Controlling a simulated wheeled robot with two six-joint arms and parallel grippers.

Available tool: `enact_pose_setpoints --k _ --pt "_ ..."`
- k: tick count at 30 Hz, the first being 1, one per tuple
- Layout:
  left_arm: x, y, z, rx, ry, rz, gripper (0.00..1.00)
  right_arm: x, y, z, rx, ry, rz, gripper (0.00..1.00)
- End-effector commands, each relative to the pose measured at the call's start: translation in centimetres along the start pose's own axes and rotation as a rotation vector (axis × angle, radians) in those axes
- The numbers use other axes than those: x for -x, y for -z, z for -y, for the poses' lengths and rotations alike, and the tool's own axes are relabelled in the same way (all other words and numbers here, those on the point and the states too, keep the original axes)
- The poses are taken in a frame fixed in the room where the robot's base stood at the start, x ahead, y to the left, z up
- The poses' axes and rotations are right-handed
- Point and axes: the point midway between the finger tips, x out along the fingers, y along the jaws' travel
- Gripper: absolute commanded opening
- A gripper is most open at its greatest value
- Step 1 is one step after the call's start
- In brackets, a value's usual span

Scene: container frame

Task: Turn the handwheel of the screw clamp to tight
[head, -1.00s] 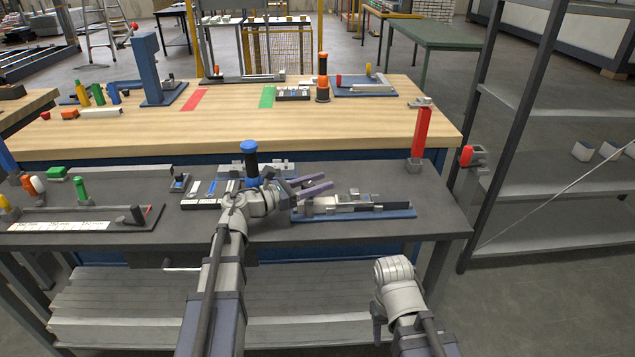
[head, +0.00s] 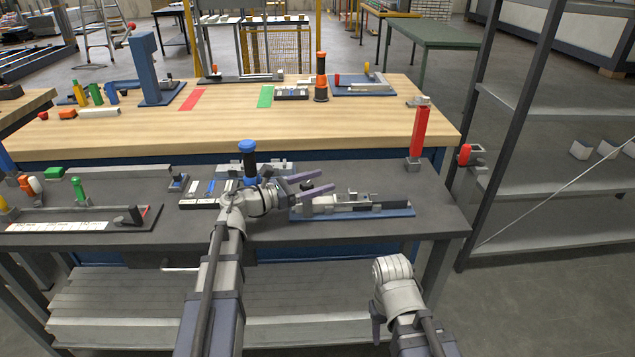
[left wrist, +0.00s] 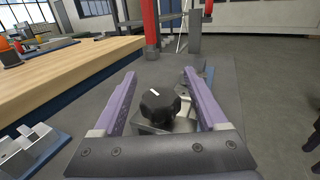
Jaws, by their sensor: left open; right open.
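The black handwheel (left wrist: 160,104) with a white mark on top shows in the left wrist view, on a grey metal block. In that picture it lies between the two purple fingers of my left gripper, with no finger visibly touching it. In the head view my left gripper (head: 325,181) is open and points right, over the left end of a metal fixture on a blue base plate (head: 353,214). I cannot pick out the handwheel there. My right gripper (head: 378,316) is low in front of the bench, largely hidden by its own wrist, and holds nothing that I can see.
A blue-topped black post (head: 249,160) stands just behind my left wrist. A red post (head: 418,133) stands at the bench's right end. A long grey fixture (head: 75,222) lies on the left. The dark bench top (head: 440,210) is bare right of the blue plate.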

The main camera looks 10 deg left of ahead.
Motion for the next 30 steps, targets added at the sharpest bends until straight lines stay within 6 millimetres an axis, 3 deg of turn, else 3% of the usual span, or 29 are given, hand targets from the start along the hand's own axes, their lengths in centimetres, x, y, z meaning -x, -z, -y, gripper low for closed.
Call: enact_pose_setpoints --k 5,19,30 --pt "0.4 0.0 0.0 0.000 -0.001 0.000 0.75 0.0 0.0 0.0 0.000 0.000 0.000 0.50" --pt "6.9 0.0 0.0 0.000 -0.002 0.000 0.75 0.0 0.0 0.0 0.000 0.000 0.000 0.50" --pt "7.8 0.0 0.0 0.000 0.000 0.000 0.75 0.0 0.0 0.0 0.000 0.000 0.000 0.50"
